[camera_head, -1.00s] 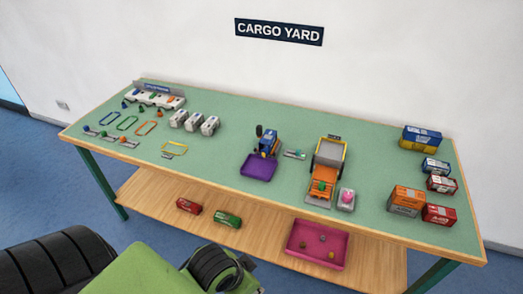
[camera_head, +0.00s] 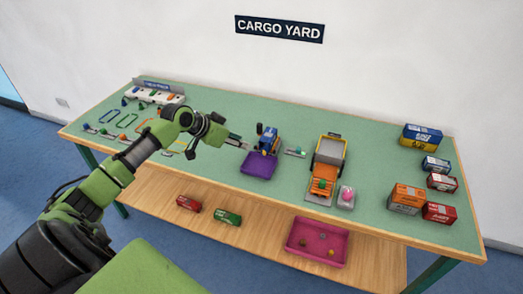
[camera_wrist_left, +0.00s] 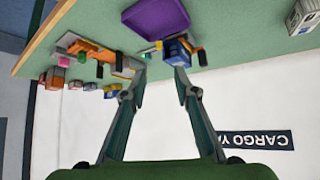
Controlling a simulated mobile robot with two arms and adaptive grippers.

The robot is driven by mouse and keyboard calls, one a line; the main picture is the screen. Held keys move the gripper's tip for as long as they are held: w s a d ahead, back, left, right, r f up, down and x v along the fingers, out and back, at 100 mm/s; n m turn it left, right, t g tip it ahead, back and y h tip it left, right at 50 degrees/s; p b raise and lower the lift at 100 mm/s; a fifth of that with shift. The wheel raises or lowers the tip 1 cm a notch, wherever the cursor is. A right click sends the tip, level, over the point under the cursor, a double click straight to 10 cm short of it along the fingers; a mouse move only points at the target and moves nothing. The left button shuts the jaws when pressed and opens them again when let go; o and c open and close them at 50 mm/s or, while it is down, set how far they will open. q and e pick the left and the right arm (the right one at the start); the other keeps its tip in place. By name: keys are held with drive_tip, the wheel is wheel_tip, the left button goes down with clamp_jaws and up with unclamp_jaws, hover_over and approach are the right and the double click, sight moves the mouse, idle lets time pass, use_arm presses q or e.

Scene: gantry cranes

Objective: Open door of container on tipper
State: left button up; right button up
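The orange tipper truck (camera_head: 321,182) stands right of the table's middle, with a grey box-like bed (camera_head: 330,152) at its back. I cannot make out a door on it at this size. The tipper also shows at the left of the left wrist view (camera_wrist_left: 92,50), which is upside down. My left gripper (camera_head: 238,141) is above the table, left of the tipper, close to a blue vehicle (camera_head: 268,142). In the left wrist view its two fingers (camera_wrist_left: 161,76) are spread with nothing between them. My right gripper is not in view.
A purple tray (camera_head: 258,164) lies in front of the blue vehicle. A pink item (camera_head: 346,197) sits beside the tipper. Several small containers, such as an orange one (camera_head: 406,199), stand at the right. A lower shelf holds a magenta tray (camera_head: 317,242). Green tabletop behind the tipper is clear.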

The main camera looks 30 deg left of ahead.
sight(264, 151)
use_arm(q)
drive_tip(key=x, duration=1.3)
drive_tip(key=shift+w+d+f+p, duration=0.1)
drive_tip(key=shift+w+f+p, duration=0.2)
drive_tip(key=shift+p, duration=0.1)
clamp_jaws()
